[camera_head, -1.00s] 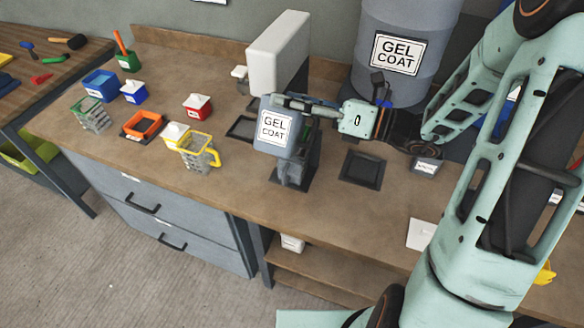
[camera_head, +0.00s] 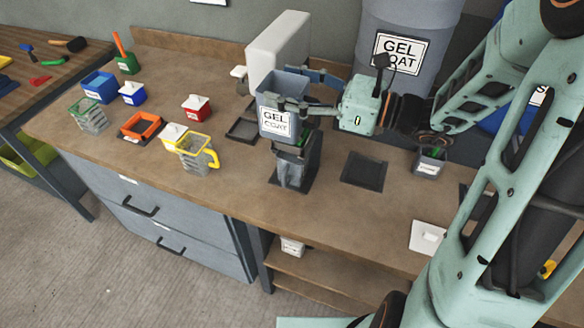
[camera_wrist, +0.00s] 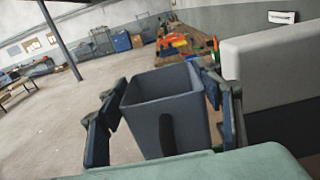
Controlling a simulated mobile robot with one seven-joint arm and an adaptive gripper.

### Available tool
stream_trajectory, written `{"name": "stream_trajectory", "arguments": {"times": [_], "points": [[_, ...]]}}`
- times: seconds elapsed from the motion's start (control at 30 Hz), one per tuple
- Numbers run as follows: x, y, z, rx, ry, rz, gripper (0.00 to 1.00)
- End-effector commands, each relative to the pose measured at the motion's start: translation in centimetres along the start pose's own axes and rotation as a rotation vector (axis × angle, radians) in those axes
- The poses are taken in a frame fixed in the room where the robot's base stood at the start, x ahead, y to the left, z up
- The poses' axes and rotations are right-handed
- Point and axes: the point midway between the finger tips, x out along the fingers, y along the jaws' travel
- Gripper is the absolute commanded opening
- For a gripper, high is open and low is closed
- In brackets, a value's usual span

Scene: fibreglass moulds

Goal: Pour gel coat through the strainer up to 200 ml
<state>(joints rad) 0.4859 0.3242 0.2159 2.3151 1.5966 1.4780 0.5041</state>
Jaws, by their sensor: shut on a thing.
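My gripper (camera_head: 286,90) is shut on a grey-blue open-topped container labelled GEL COAT (camera_head: 275,122), with one finger on each side. In the wrist view the container (camera_wrist: 166,88) sits between the fingers, upright or nearly so; its contents cannot be made out. In the head view it is just above a dark grey stand (camera_head: 292,172); I cannot tell whether they touch. A clear jug with a yellow rim and handle (camera_head: 199,153) stands on the bench to the left. An orange square frame (camera_head: 141,126) lies behind it; I cannot tell whether it is the strainer.
A tall white block (camera_head: 277,48) stands close behind the container. A large GEL COAT drum (camera_head: 404,25) is at the back. A green-rimmed clear jug (camera_head: 89,116) and small coloured pots are at left. A grey pot (camera_head: 429,163) is at right. A dark pad (camera_head: 363,169) is bare.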

Motion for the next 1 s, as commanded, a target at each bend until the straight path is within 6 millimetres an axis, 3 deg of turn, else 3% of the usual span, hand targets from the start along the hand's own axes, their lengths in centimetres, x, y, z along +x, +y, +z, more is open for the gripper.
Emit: {"name": "stream_trajectory", "arguments": {"times": [0.27,0.67,1.0], "points": [[0.0,0.0,0.4,0.0,-0.002,0.0,0.02],[0.0,0.0,4.1,0.001,-0.002,0.0,0.02],[0.0,0.0,4.1,0.001,-0.002,0.0,0.02]]}}
